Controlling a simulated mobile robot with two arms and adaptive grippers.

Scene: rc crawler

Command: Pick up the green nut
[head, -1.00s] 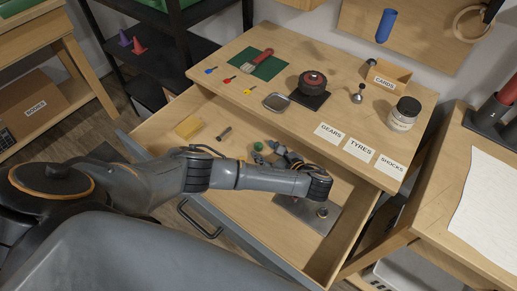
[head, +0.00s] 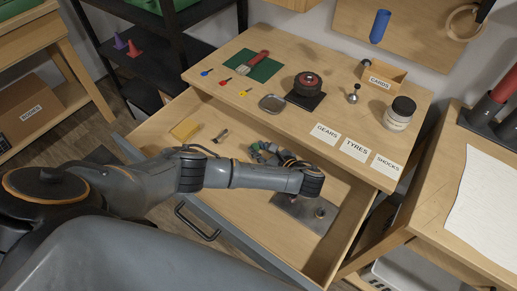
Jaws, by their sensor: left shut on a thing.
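My left arm reaches in from the left over the open drawer (head: 240,212). My left gripper (head: 262,151) is low over the drawer's far part, shut on the green nut (head: 256,148). Only a small bit of green shows between the dark fingers; the rest of the nut is hidden. I cannot tell whether it touches the drawer floor. My right gripper is not in view.
The worktop (head: 230,70) above holds a tyre (head: 307,85), small tray (head: 272,103), jar (head: 400,114) and labels.

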